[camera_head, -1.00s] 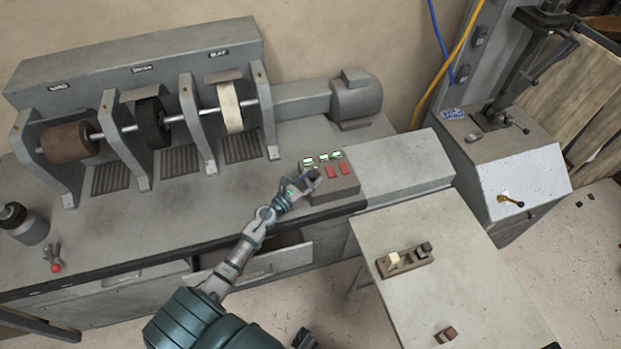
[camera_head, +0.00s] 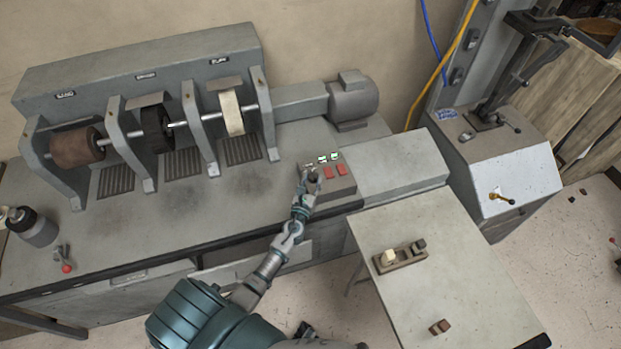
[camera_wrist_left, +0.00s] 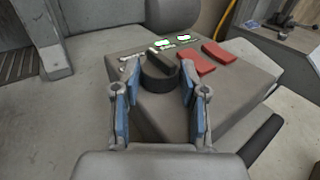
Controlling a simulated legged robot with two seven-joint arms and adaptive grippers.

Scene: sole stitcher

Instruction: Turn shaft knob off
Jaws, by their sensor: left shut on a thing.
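A grey-brown control box (camera_head: 340,190) sits at the front edge of the finishing machine. The black round shaft knob (camera_wrist_left: 158,76) stands on its top at the left, with a raised bar across it. My left gripper (camera_head: 308,178) is at the left end of the box. In the left wrist view its blue-padded fingers (camera_wrist_left: 157,92) are on both sides of the knob, and it is shut on the knob. In the head view the gripper partly hides the knob. Two indicator lights (camera_wrist_left: 173,40) glow green; the leftmost one shows no green. My right gripper is not in view.
Two red switches (camera_head: 335,171) sit right of the knob. The wheel shaft (camera_head: 180,124) with its wheels stands behind at left, a motor (camera_head: 352,102) behind the box. A small table (camera_head: 430,280) with a wooden plane (camera_head: 400,257) is at front right.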

